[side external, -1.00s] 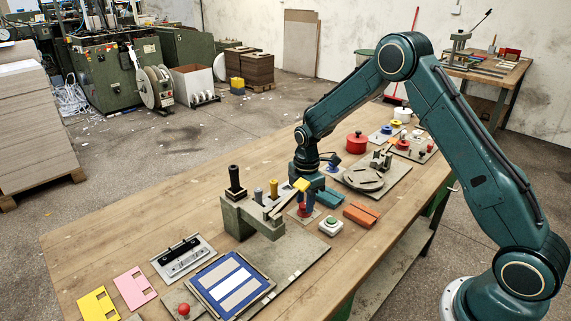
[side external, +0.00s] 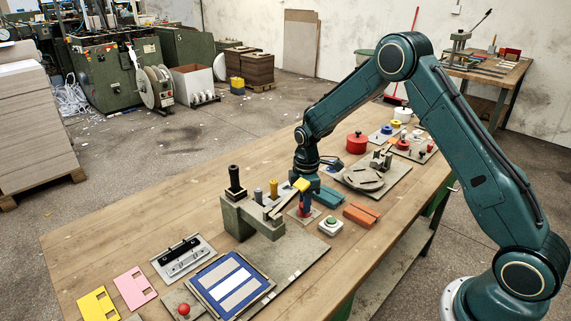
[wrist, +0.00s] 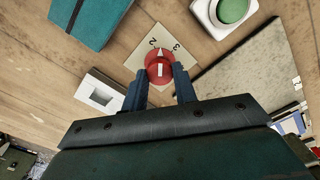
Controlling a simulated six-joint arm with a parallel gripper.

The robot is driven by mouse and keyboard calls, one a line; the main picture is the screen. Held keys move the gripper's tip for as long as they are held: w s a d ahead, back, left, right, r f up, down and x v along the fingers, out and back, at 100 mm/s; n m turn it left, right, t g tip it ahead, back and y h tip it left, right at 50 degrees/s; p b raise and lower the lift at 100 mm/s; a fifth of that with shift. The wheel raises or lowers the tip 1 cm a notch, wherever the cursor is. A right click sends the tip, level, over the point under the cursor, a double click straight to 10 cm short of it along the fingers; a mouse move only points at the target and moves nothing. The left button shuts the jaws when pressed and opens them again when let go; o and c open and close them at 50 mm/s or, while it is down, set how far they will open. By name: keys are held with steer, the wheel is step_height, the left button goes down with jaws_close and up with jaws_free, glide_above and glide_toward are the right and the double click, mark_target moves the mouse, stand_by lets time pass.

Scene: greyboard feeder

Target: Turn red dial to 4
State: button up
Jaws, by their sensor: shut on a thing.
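The red dial (wrist: 159,70) sits on a pale square plate (wrist: 143,60) in the wrist view, with the numbers 2 and 3 visible at its upper edge. Its white mark points up, between 2 and 3. A 4 is not visible. My gripper (wrist: 159,82) points down with its two blue fingers on either side of the dial, shut on it. In the side view my gripper (side external: 305,200) stands over the dial (side external: 304,211), which is partly hidden by the fingers and a yellow-topped lever.
A white box with a green button (side external: 331,226) stands close to the dial plate. A teal block (side external: 328,196) and an orange block (side external: 361,215) lie nearby. A grey fixture with upright posts (side external: 245,216) stands just left of my gripper. The table's left back is clear.

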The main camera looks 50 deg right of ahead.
steer(key=m, duration=0.7)
steer(key=shift+r, duration=0.1)
steer(key=m, duration=0.7)
stand_by(0.4)
steer(key=o, duration=1)
step_height(320, 180, up, 14)
steer(key=shift+f, duration=0.1)
stand_by(0.4)
